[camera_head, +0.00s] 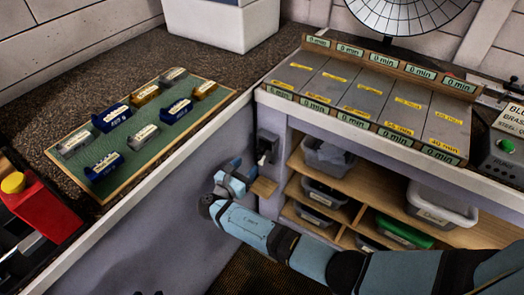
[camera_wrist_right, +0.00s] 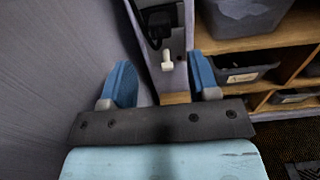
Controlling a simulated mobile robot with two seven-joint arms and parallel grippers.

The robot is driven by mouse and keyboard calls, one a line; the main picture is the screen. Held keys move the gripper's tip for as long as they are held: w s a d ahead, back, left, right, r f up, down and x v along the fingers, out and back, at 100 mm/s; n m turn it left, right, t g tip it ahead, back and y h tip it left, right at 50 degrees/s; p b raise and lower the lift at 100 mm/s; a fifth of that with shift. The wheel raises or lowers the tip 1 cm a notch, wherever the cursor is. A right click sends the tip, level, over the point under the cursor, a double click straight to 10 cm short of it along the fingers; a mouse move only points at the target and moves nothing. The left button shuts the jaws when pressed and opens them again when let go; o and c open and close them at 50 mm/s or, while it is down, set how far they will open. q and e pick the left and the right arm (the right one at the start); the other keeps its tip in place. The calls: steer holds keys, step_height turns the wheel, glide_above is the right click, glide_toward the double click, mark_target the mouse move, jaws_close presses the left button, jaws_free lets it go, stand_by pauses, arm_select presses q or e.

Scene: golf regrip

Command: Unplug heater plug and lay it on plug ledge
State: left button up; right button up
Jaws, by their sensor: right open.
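The heater plug shows as a small pale stub (camera_wrist_right: 167,60) below a black socket (camera_wrist_right: 158,22) on the bench's side in the right wrist view. In the head view the dark socket (camera_head: 268,141) is at the bench corner, with the pale plug end (camera_head: 262,159) under it. The plug appears to be in the socket. The small wooden plug ledge (camera_head: 264,187) sits just below; part of it shows between my fingers in the wrist view (camera_wrist_right: 174,98). My right gripper (camera_wrist_right: 163,82) is open, its blue fingers either side of the plug's line, not closed on it. My left gripper is not seen.
Wooden shelves with grey bins (camera_head: 328,157) stand right of the ledge. The bench wall (camera_wrist_right: 60,80) is close on the left finger's side. Above are a green tray (camera_head: 140,150) of labelled blocks and a timed slot rack (camera_head: 370,100). A red box (camera_head: 30,210) sits at left.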

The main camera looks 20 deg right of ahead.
mark_target(258, 151)
steer(key=b+x, duration=0.1)
steer(key=x, duration=0.6)
steer(key=shift+w+d+r+b, duration=0.1)
steer(key=shift+w+d+b, duration=0.1)
steer(key=shift+d+b, duration=0.1)
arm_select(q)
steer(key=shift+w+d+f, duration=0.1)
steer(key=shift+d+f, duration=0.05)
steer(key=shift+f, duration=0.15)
arm_select(e)
steer(key=shift+w+d, duration=0.4)
steer(key=shift+d, duration=0.1)
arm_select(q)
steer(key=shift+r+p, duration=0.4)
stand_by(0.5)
arm_select(e)
jaws_close()
